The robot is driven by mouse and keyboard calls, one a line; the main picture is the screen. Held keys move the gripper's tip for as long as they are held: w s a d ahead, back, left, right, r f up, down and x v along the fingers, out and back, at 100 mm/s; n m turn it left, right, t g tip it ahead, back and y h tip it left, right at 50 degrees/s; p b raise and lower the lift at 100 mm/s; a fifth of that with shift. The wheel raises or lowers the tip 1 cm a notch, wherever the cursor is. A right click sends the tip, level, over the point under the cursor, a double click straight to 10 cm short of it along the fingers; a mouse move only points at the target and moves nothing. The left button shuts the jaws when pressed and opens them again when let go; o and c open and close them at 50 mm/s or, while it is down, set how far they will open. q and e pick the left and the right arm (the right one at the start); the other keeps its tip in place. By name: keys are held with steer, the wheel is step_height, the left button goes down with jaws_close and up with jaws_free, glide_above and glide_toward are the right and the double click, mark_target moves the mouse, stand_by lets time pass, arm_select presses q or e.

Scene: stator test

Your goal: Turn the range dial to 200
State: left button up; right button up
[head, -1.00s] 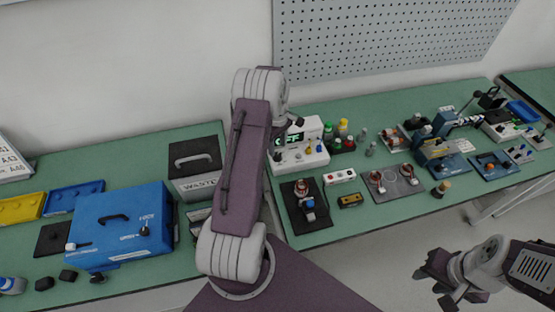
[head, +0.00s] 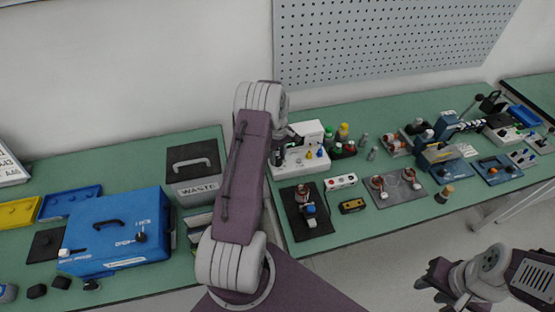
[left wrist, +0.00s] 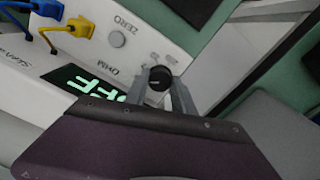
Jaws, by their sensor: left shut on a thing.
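The white ohm meter (head: 300,157) stands on the green bench behind my left arm in the head view. In the left wrist view its white face (left wrist: 125,45) shows a ZERO button (left wrist: 93,50), an OHM label and a green-lit display (left wrist: 85,84). The display is upside down and partly covered; "FF" is readable. My left gripper (left wrist: 160,82) is shut on the black range dial (left wrist: 159,73), one finger on each side. The dial's pointer and range marks are not legible. My right gripper (head: 436,281) is open and empty over the floor, off the bench.
Blue (left wrist: 47,9) and yellow (left wrist: 79,27) plugs sit in the meter near the ZERO button. A WASTE bin (head: 194,182) and a blue case (head: 115,235) stand left of my arm. A black stand (head: 307,225) and a small yellow-black box (head: 352,205) lie in front of the meter.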

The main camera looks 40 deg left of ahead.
mark_target(277, 159)
arm_select(q)
steer(key=m, duration=0.4)
steer(key=shift+r+m+p, duration=0.1)
steer(key=shift+m+p, duration=0.2)
steer(key=shift+m, duration=0.1)
steer(key=m, duration=0.6)
steer(key=o, duration=1)
step_height(277, 159, up, 6)
steer(key=p, duration=0.5)
